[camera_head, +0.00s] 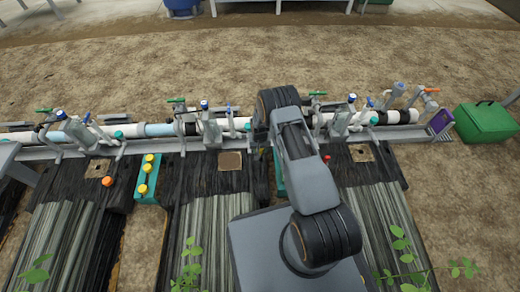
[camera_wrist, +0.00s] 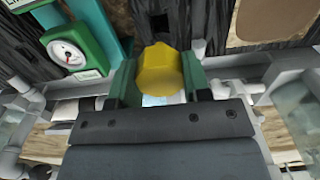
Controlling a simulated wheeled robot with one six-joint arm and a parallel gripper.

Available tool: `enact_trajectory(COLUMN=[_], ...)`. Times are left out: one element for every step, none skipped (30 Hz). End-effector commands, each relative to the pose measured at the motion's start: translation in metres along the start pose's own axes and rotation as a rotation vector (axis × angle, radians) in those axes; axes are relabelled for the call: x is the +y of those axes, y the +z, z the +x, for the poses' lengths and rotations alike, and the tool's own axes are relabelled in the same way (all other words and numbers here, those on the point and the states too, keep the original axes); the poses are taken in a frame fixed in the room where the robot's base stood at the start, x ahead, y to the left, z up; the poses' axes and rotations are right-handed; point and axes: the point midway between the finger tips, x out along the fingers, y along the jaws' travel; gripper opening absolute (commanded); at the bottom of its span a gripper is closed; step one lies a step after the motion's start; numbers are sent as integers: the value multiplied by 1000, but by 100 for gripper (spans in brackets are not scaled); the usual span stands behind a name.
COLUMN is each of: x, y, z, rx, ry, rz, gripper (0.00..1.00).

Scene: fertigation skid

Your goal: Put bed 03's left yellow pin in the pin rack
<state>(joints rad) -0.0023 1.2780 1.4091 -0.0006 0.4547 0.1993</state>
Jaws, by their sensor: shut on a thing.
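My gripper (camera_wrist: 158,78) is shut on a yellow pin (camera_wrist: 160,72), which sits between its two green-faced fingers in the wrist view. In the head view my arm hides the gripper and the pin. A teal block (camera_head: 148,191) with three yellow knobs or pins (camera_head: 146,178) in a row stands between two dark beds at left; I cannot tell whether it is the pin rack. Part of another teal block (camera_head: 279,172) shows beside my arm. The bed number cannot be read.
A pipe (camera_head: 160,130) with valves and coloured handles crosses behind the beds. A green gauge (camera_wrist: 70,52) and a teal post (camera_wrist: 92,22) are close to the left finger in the wrist view. A green box (camera_head: 485,122) stands at far right. Leafy plants (camera_head: 405,250) rise in front.

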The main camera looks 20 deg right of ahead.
Motion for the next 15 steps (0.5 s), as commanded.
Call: enact_trajectory(x=[0, 0, 0, 0, 0, 0, 0, 0, 0, 0, 0, 0, 0, 0, 0], y=[-1, -1, -1, -1, 0, 0, -1, -1, -1, -1, -1, -1, 0, 0, 0], z=[-15, -20, -27, -32, -36, -43, -47, -52, -58, -63, -68, -74, -79, -84, -90], rx=[3, 3, 2, 2, 2, 2, 2, 2, 2, 2, 2, 2, 2, 1, 1], ry=[-1, -1, 0, 0, 0, 0, 0, 0, 0, 0, 0, 0, 0, 0, 0], rz=[0, 0, 0, 0, 0, 0, 0, 0, 0, 0, 0, 0, 0, 0, 0], gripper=[21, 21, 21, 21, 21, 21, 21, 21, 21, 21, 21, 21, 21, 21, 21])
